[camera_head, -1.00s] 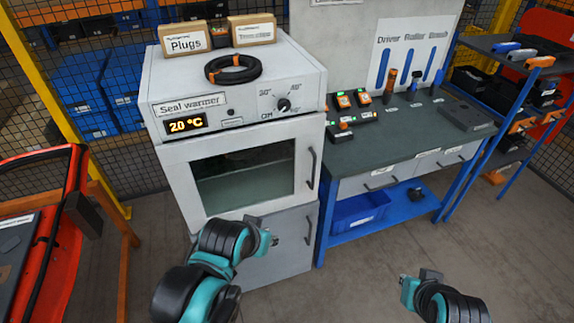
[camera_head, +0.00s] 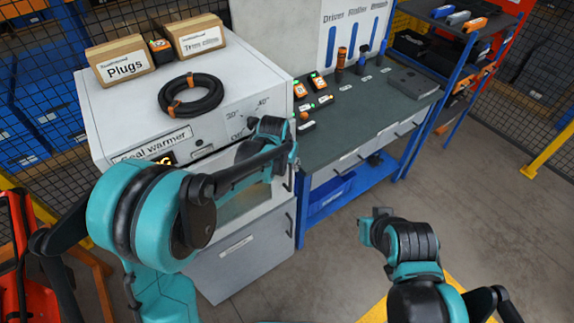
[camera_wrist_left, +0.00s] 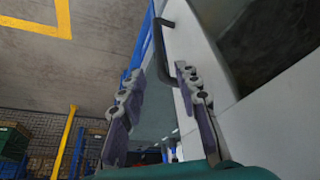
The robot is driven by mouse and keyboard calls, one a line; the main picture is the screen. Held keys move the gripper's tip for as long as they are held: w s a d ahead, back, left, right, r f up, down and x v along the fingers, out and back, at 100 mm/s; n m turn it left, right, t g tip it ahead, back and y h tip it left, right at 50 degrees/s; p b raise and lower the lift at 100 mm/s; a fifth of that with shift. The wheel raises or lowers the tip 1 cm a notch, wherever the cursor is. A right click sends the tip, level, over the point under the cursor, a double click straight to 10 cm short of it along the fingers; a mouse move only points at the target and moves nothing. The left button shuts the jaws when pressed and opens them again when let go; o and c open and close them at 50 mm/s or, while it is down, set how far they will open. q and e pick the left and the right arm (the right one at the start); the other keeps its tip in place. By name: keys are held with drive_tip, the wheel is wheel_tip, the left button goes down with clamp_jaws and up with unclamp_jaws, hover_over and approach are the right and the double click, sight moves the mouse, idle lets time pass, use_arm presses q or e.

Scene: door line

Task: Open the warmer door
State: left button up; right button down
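The white seal warmer (camera_head: 110,115) stands at the left, its door (camera_head: 245,200) shut and partly hidden behind my left arm. The dark door handle (camera_head: 289,180) is at the door's right edge. My left gripper (camera_head: 287,145) is just above the handle in the head view. The dark handle (camera_wrist_left: 183,28) lies beyond the fingertips, next to the white door frame and dark window (camera_wrist_left: 275,40). My right gripper (camera_head: 368,230) hangs over the floor, away from the warmer; its fingers are unclear.
Boxes (camera_head: 122,68) and a black hose coil (camera_head: 190,95) sit on the warmer. A workbench (camera_head: 345,125) with tools adjoins it on the right. A lower cabinet (camera_head: 240,255) is under the door.

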sight(290, 168)
use_arm(q)
drive_tip(key=b+x, duration=0.1)
drive_tip(key=x, duration=0.6)
drive_tip(key=shift+f, duration=0.1)
clamp_jaws()
